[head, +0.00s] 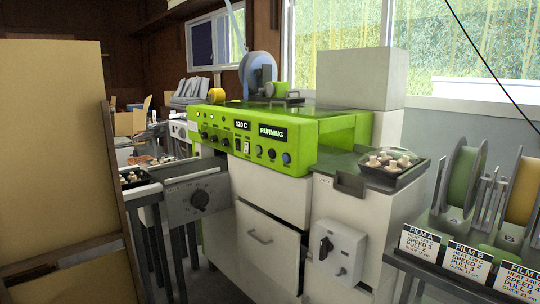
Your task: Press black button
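A green wrapping machine (318,135) stands in the middle of the head view. Its front panel carries a "120 C" display (242,124) and a "RUNNING" display (272,133). Below "RUNNING" is a row of small round buttons: a dark left button (259,152), a dark middle button (271,154) and a bluish right button (286,158). Several dark round knobs (213,139) sit on the panel's left part, with small switches (238,145) beside them. The controls are too small to tell surely which is the black button. Neither gripper is in view.
A tray of mushrooms (394,167) sits on the outfeed at right. A white box with a black switch (337,250) is below it. Film rolls (464,178) and label cards (468,262) stand at far right. A large tan board (55,120) blocks the left. More trays (133,178) lie left.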

